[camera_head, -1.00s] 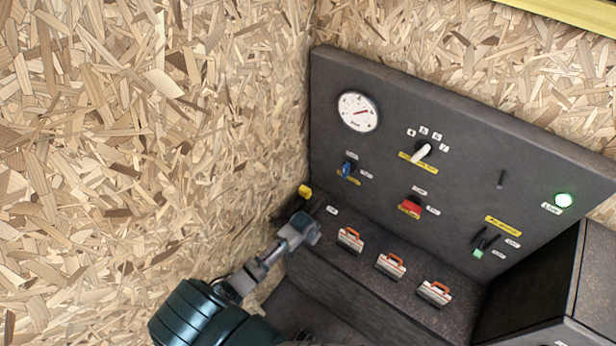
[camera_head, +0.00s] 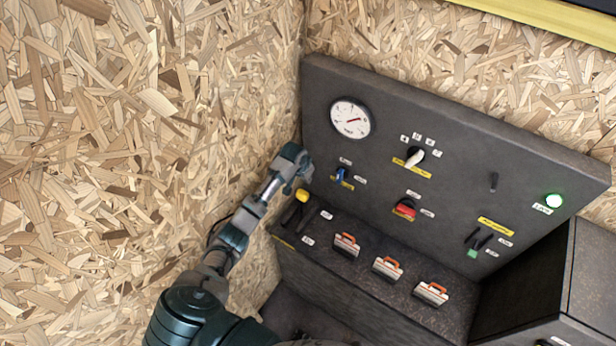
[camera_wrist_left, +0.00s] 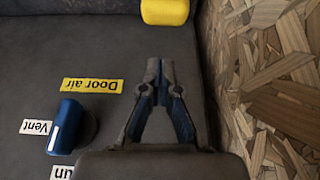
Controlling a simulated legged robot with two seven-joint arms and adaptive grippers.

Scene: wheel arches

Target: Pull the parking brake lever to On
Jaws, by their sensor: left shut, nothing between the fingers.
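The lever with a yellow knob (camera_head: 302,195) stands at the left end of the console, by the wood wall, at the far end of its dark slot. Labels beside the slot are too small to read. The yellow knob also shows at the top edge of the left wrist view (camera_wrist_left: 165,10). My left gripper (camera_head: 299,171) is just above and behind the knob in the head view, near the corner of panel and wall. In the left wrist view its fingertips (camera_wrist_left: 160,68) are together and empty, apart from the knob. My right gripper is not in view.
The upright panel carries a blue knob (camera_head: 341,174), a white selector (camera_head: 414,158), a red switch (camera_head: 405,208) and a gauge (camera_head: 350,119). The chipboard wall (camera_head: 120,150) is close on the left.

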